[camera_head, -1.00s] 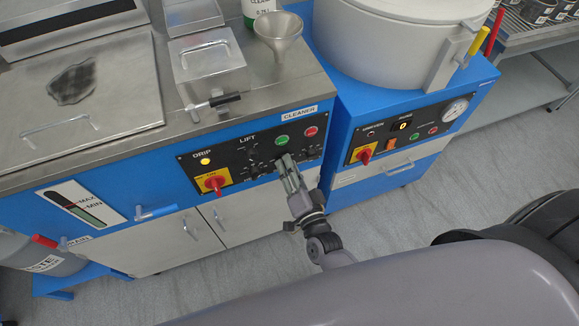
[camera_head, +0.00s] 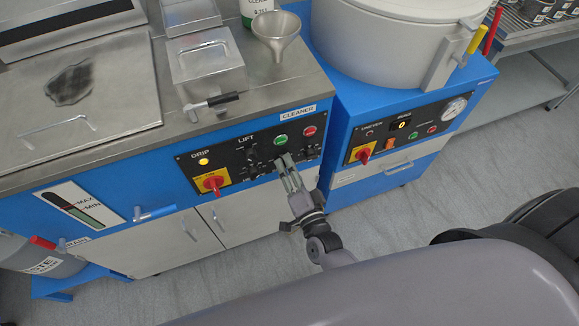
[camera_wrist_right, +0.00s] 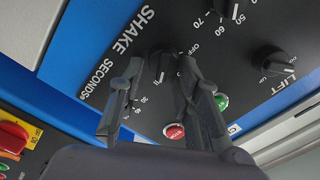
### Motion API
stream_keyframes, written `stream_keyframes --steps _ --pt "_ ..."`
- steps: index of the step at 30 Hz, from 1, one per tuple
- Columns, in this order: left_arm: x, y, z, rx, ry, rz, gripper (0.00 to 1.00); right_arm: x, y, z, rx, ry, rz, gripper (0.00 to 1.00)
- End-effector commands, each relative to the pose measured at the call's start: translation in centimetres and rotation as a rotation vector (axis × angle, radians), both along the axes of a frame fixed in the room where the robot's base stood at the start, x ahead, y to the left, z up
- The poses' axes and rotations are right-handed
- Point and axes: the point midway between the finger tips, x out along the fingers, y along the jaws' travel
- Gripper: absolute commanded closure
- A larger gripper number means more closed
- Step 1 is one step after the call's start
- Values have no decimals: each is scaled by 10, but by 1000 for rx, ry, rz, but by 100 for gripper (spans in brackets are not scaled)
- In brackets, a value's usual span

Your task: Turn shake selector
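The shake selector, a dark knob (camera_wrist_right: 160,66) under the white "SHAKE SECONDS" lettering (camera_wrist_right: 122,45), shows in the right wrist view. My right gripper (camera_wrist_right: 161,68) is open, with one finger on each side of the knob; I cannot tell whether they touch it. In the head view, this gripper (camera_head: 285,160) is at the lower right part of the cleaner's black control panel (camera_head: 235,166) and hides the selector. My left gripper is not in view.
A green button (camera_wrist_right: 221,102), a red button (camera_wrist_right: 174,131) and the lift knob (camera_wrist_right: 278,64) lie close to the fingers. A red rotary switch (camera_head: 213,183) is left on the panel. A metal funnel (camera_head: 277,32) stands on the worktop above.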

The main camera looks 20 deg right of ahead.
Motion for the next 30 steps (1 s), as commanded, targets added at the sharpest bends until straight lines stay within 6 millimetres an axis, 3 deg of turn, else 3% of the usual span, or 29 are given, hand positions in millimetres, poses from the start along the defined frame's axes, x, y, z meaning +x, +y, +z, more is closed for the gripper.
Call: stream_keyframes --steps 3,14,17,30 --pt "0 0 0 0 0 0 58 0 0 0 -1 0 0 59" --pt "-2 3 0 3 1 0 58 -5 0 0 -2 0 1 59" --pt "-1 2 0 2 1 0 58 -17 0 -1 -2 3 2 59" --pt "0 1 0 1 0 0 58 -103 -3 0 -3 2 1 59"
